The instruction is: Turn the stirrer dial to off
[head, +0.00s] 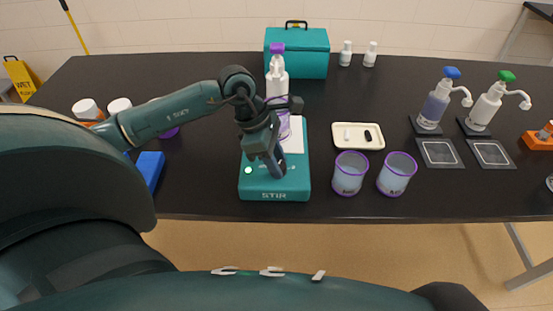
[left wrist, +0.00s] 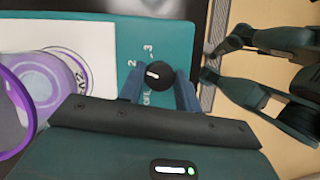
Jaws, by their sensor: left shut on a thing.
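The stirrer (head: 292,186) is a teal box marked STIR, with a white top plate, near the table's front edge. Its black dial (left wrist: 159,76) has a white mark and stands beside printed labels, OFF, 2 and 3. My left gripper (head: 276,168) is shut on the dial, with a blue finger on each side in the left wrist view (left wrist: 160,92). In the head view the gripper hides the dial. I cannot tell exactly which label the white mark points at.
A purple-rimmed beaker (left wrist: 48,88) stands on the stirrer plate, close to my gripper. Two more cups (head: 349,174) (head: 396,175) and a cream tray (head: 358,136) are to the right. A white spray bottle (head: 278,75) and a teal case (head: 312,58) stand behind.

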